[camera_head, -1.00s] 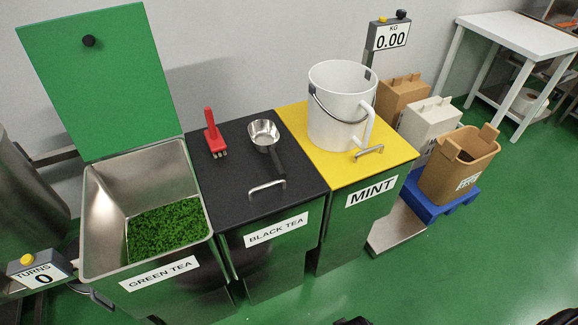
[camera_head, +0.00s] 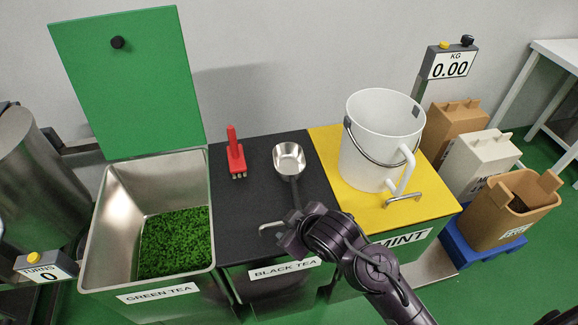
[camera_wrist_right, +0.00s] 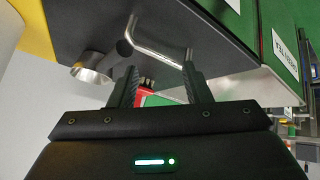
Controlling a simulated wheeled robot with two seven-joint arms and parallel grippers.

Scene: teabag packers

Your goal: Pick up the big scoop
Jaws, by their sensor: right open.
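The big scoop, a metal bowl with a long dark handle, lies on the black lid of the black tea bin. Its bowl (camera_head: 289,158) points to the back and its handle runs toward the front, where my right arm partly hides it. In the right wrist view the scoop (camera_wrist_right: 92,68) is at the upper left, with the handle's end near the lid handle. My right gripper (camera_head: 288,240) is over the front part of the lid. In its own view the right gripper (camera_wrist_right: 160,82) has its fingers apart, with nothing between them. My left gripper is not in view.
A red hand tool (camera_head: 236,158) lies left of the scoop. A metal lid handle (camera_head: 268,227) is at the lid's front. A white bucket (camera_head: 378,140) stands on the yellow mint lid (camera_head: 325,145). The green tea bin (camera_head: 108,225) is open at left.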

